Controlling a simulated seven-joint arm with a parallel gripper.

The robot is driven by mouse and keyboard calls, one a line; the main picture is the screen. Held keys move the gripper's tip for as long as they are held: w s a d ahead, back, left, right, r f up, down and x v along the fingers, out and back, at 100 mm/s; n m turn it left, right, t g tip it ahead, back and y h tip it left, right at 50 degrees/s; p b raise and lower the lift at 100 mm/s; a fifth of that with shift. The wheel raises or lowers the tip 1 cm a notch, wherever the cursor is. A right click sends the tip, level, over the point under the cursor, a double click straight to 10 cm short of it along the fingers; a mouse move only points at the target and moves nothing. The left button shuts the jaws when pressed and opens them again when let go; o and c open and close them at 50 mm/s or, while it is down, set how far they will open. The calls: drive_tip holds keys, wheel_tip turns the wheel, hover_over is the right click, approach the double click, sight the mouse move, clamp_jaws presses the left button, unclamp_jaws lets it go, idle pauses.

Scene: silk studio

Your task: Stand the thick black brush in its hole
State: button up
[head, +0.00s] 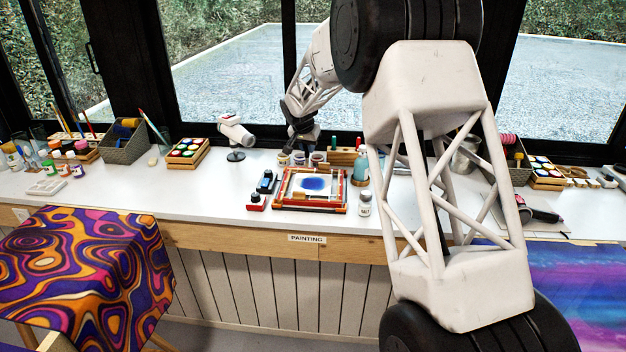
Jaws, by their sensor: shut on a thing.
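My gripper (301,143) is at the back of the white table, low over several small jars. It is small and dark in this view, and shut on a slim dark thing that looks like the thick black brush; its outline merges with the fingers. A wooden block (342,157) stands just right of my gripper, with a green and a red upright piece at it. It looks like the brush holder, but its holes are too small to make out. I cannot tell whether the brush touches anything.
Small jars (317,159) stand under and beside my gripper. A framed panel with a blue patch (313,184) lies in front. A blue bottle (361,168) and a white jar (365,203) stand to its right. A white lamp-like device (235,131) stands left. Bare tabletop lies front left.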

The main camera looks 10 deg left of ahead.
drive_tip(key=w+d, duration=0.6)
drive_tip(key=w, duration=0.3)
drive_tip(key=w+d+r, duration=0.1)
drive_tip(key=w+d, duration=0.6)
drive_tip(key=w, duration=0.3)
drive_tip(key=shift+w+d+r, duration=0.2)
drive_tip(key=shift+d+r, duration=0.1)
drive_tip(key=shift+f, duration=0.25)
drive_tip(key=shift+f, duration=1.95)
drive_tip(key=shift+f, duration=2.2)
idle(1.4)
